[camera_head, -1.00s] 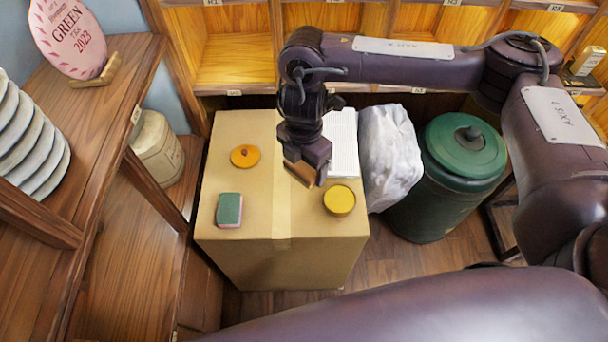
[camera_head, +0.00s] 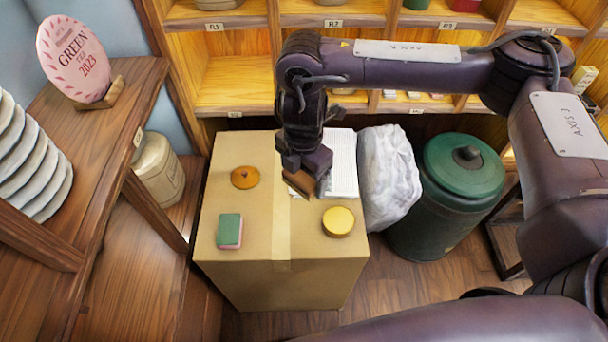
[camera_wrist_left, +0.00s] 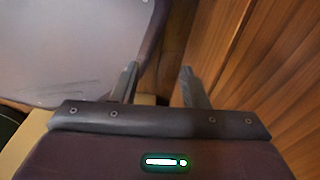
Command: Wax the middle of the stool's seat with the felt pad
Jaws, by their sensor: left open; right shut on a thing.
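My right gripper (camera_head: 308,188) is shut on a brown block (camera_head: 299,183), which looks like the felt pad with a wooden back. It is over the cardboard box (camera_head: 230,285), behind and left of a round yellow tin (camera_head: 338,221), which looks like the wax. I cannot tell whether the block touches the box top. My left gripper (camera_wrist_left: 158,72) is open and empty in the left wrist view, with wood planks (camera_wrist_left: 260,60) beside it. It is not in the head view. I cannot make out the stool's seat in either view.
An orange-brown round lid (camera_head: 245,177), a green and pink sponge (camera_head: 230,230) and white ribbed sheet (camera_head: 342,165) lie on the box. A pale plastic bag (camera_head: 388,178) and a green canister (camera_head: 462,185) stand to the right. A wooden shelf (camera_head: 110,130) is at left.

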